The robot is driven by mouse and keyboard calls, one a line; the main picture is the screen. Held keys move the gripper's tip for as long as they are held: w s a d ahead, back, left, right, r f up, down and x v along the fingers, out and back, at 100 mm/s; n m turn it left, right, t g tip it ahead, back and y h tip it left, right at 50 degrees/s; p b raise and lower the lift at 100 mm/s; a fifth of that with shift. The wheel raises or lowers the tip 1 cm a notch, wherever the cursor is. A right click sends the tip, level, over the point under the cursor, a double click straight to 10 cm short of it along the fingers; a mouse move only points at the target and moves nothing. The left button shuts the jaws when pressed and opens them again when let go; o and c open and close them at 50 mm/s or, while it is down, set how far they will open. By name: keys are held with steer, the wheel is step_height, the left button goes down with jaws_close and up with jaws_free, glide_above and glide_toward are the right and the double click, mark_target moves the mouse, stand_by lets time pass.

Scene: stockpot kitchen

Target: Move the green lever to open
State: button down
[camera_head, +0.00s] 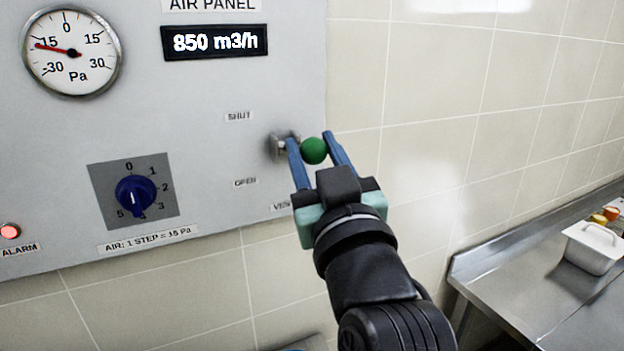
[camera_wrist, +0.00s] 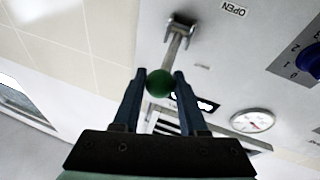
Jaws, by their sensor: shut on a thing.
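The green lever's round knob (camera_head: 314,150) sticks out near the right edge of the grey panel, between the two blue fingers of my gripper (camera_head: 313,143). The fingers are shut on it. In the wrist view the knob (camera_wrist: 159,83) sits between the fingertips (camera_wrist: 159,78), with its metal shaft running to a bracket (camera_wrist: 180,20) on the panel. In the head view the bracket (camera_head: 281,147) lies between the heights of the SHUT label (camera_head: 239,116) and the OPEN label (camera_head: 245,182). A finger hides part of the shaft there.
The panel carries a pressure gauge (camera_head: 71,52), a display reading 850 m3/h (camera_head: 214,42), a blue dial (camera_head: 136,194) and a red alarm light (camera_head: 10,231). A steel counter (camera_head: 540,290) with a lidded container (camera_head: 594,247) stands at right. Tiled wall is clear beside the panel.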

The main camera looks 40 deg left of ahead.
step_height(320, 180, down, 8)
steer(key=a+m+t+y+b, duration=0.1)
steer(key=t+y+b, duration=0.3)
steer(key=b, duration=1.5)
steer(key=shift+w+m+t+b, duration=0.2)
steer(key=shift+m+t+b, duration=0.15)
steer(key=shift+m, duration=0.45)
steer(key=shift+f, duration=0.1)
steer(key=shift+c, duration=2.3)
jaws_free()
steer(key=shift+a, duration=0.15)
